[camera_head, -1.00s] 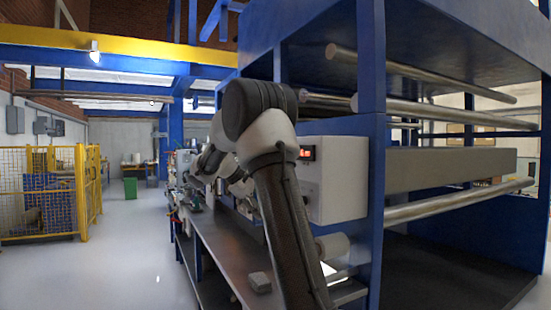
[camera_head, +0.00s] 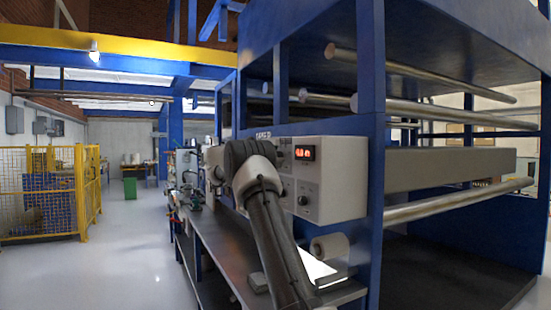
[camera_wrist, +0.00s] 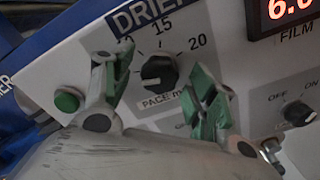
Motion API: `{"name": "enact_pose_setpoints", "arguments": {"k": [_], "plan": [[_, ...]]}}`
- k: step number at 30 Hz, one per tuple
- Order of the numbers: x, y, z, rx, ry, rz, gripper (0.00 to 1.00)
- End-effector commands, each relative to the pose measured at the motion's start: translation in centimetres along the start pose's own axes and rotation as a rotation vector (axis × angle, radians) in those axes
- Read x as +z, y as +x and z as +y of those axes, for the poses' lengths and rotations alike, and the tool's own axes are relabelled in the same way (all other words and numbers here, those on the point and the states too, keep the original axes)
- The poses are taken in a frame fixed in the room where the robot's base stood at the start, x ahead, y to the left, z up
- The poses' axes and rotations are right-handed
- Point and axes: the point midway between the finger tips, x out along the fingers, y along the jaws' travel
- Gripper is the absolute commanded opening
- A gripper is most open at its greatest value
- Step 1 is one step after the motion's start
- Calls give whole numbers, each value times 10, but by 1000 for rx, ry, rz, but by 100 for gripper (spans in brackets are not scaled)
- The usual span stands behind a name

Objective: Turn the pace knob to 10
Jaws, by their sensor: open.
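The pace knob (camera_wrist: 158,72) is a small round black dial on the white panel, above a "PACE" label. Scale numbers 15 and 20 show around it, and the number to the left is partly covered by a finger. A pale mark on the knob seems to point left. My gripper (camera_wrist: 161,66) is open, with one green-padded finger on each side of the knob and a gap to it on both sides. In the head view the control box (camera_head: 340,180) shows beside my arm, which hides my gripper and the pace knob.
A red display (camera_wrist: 293,10) marked "FILM" is partly cut off at the upper right. An on/off switch knob (camera_wrist: 299,112) sits right of my gripper and a green button (camera_wrist: 67,100) left. A metal bench (camera_head: 228,250) runs below the box.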

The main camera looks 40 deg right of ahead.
Motion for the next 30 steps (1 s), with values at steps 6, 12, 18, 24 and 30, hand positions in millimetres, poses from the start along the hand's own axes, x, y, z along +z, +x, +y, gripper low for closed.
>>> {"name": "enact_pose_setpoints", "arguments": {"k": [6, 12, 18, 24, 30], "plan": [[0, 5, 0, 1, 0, 1, 58], [0, 5, 0, 0, 0, 2, 43], [0, 5, 0, 0, 0, 2, 12], [0, 5, 0, 0, 8, 2, 12], [-1, 5, 0, 0, 69, 2, 12]]}}
